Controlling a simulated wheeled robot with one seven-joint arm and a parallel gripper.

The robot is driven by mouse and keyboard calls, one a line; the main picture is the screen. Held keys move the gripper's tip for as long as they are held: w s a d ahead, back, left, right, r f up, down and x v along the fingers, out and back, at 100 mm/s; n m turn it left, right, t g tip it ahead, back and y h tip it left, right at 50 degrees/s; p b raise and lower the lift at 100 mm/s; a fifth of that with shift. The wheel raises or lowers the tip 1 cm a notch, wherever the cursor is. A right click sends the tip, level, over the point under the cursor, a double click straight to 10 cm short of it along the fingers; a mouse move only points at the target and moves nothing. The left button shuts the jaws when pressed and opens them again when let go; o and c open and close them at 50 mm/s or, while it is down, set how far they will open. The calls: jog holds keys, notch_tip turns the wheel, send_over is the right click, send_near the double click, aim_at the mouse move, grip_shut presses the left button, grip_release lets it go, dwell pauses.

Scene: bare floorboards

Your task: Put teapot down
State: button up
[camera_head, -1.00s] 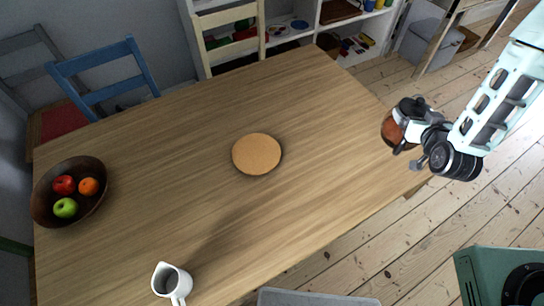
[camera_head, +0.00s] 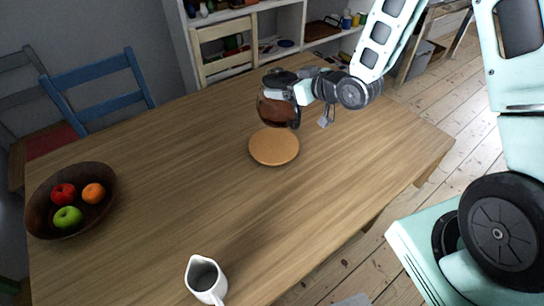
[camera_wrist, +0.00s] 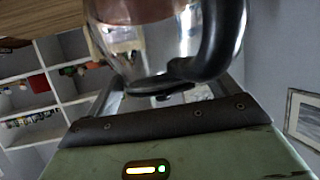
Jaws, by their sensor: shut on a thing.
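The teapot (camera_head: 276,108) is a glass pot with brown liquid, a black lid and a black handle. My gripper (camera_head: 297,92) is shut on it at the handle side and holds it above the table (camera_head: 190,200), just beyond a round cork-coloured trivet (camera_head: 274,147). The gap under the pot is hard to judge. In the wrist view the teapot (camera_wrist: 130,45) fills the upper middle, with its black handle (camera_wrist: 218,45) close to the camera. The fingertips are largely hidden behind the handle and pot.
A dark bowl (camera_head: 98,219) with an apple, another apple and an orange stands at the left. A white jug (camera_head: 203,282) stands near the front edge. Chairs and a white shelf (camera_head: 291,22) stand behind the table. The table's right part is clear.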

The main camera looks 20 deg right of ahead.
aim_at(281, 118)
jog(key=shift+s+a+f+n+g+y+b, duration=0.15)
jog(key=shift+a+n+g+y+b, duration=0.25)
jog(key=shift+b, duration=0.45)
jog(key=shift+s+a+r+n+g+y+b, duration=0.1)
jog(key=shift+s+a+n+g+y+b, duration=0.1)
jog(key=shift+a+n+y+b, duration=0.5)
jog(key=shift+d+f, duration=0.15)
jog(key=shift+d, duration=0.05)
jog(key=shift+f, duration=4.75)
